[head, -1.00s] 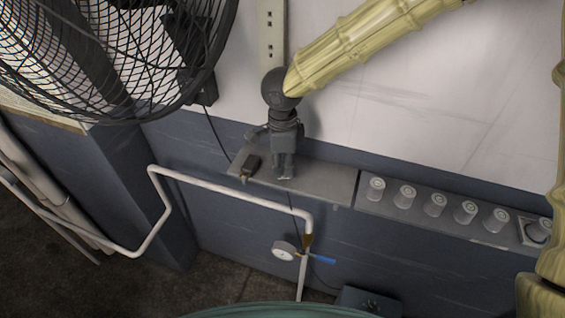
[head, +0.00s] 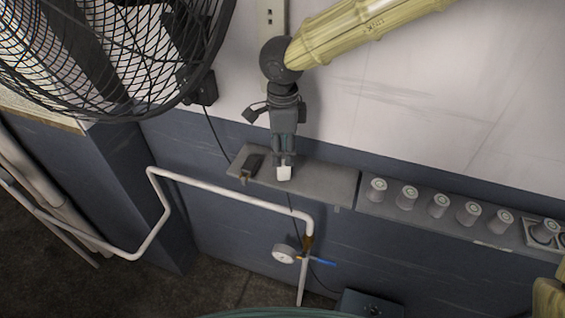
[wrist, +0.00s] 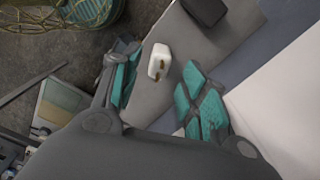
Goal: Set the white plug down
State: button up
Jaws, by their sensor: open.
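The white plug (head: 284,173) is on the grey shelf (head: 325,185), just below my gripper's fingertips in the head view. In the wrist view the plug (wrist: 159,62) shows its brass-coloured pins and has a clear gap to the teal-padded finger on each side. My gripper (head: 284,157) points down at the shelf, and its fingers are spread and empty. In the wrist view my gripper (wrist: 161,86) is open around and slightly above the plug.
A dark block (head: 252,166) lies on the shelf left of the plug. Several grey cylinders (head: 438,206) stand on the ledge to the right. A large fan (head: 100,55) is at upper left. A white pipe (head: 230,190) runs below the shelf. The shelf right of the plug is clear.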

aim_at(283, 161)
notch_tip(283, 161, up, 6)
jog(key=b, duration=0.1)
jog(key=shift+r, duration=0.2)
